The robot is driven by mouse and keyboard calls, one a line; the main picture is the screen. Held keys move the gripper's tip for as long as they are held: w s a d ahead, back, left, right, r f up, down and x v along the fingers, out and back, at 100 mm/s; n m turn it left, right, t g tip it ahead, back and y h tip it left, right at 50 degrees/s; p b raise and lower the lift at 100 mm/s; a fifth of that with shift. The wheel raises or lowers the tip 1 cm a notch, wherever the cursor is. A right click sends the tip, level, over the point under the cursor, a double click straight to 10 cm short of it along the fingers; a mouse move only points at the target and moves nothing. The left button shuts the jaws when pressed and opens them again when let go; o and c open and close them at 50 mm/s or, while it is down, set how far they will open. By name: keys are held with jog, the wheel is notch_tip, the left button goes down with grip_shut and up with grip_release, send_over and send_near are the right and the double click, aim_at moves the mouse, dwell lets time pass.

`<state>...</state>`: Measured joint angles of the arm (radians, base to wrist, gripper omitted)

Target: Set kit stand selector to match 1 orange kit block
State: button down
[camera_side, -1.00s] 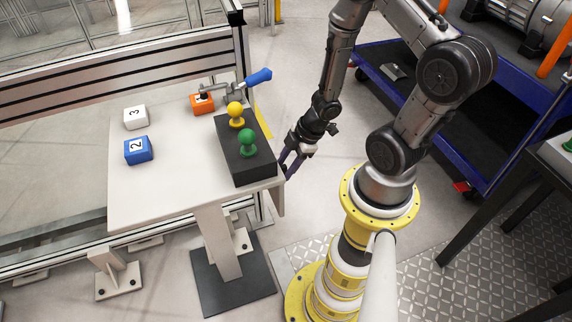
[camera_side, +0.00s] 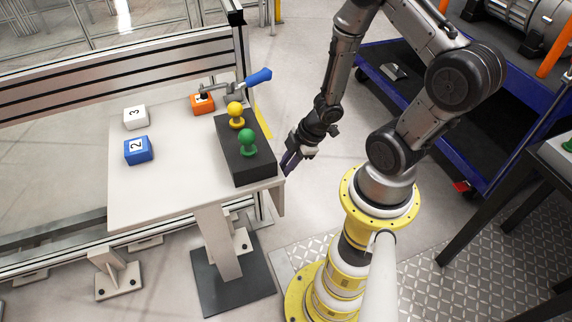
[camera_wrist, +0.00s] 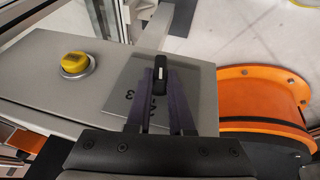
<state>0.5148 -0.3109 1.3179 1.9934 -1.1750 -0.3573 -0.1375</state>
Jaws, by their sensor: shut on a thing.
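The selector (camera_wrist: 160,62) is a black knob with a white mark on a grey plate (camera_wrist: 195,88) in the wrist view. My gripper (camera_wrist: 160,80) has its purple fingers closed around the knob. Digits 3 and 2 show on the plate beside and between the fingers; other markings are hidden, and I cannot tell which position is set. In the side view my gripper (camera_side: 290,162) is beside the table's right edge, and the selector is hidden. The orange kit block (camera_side: 203,104) sits at the back of the table under a clamp (camera_side: 215,88), its digit mostly covered.
A white block marked 3 (camera_side: 135,118) and a blue block marked 2 (camera_side: 138,150) stand on the table (camera_side: 175,195). A black base (camera_side: 254,170) carries yellow and green knobs. In the wrist view, a yellow button (camera_wrist: 75,63) and an orange reel (camera_wrist: 262,95) flank the plate.

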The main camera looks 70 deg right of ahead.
jog(key=shift+s+a+t+h, duration=0.15)
jog(key=shift+a+t+h, duration=0.1)
jog(key=shift+t+h, duration=0.4)
jog(key=shift+s+a+f+n+t+h, duration=0.1)
jog(key=shift+a+f+n+t+h, duration=0.05)
jog(key=shift+a+n+t+h, duration=0.35)
jog(key=shift+d, duration=0.15)
jog(key=shift+s+d+f+t+h, duration=0.1)
jog(key=shift+s+f+t+h, duration=0.15)
jog(key=shift+t+h, duration=0.3)
jog(key=shift+d, duration=0.1)
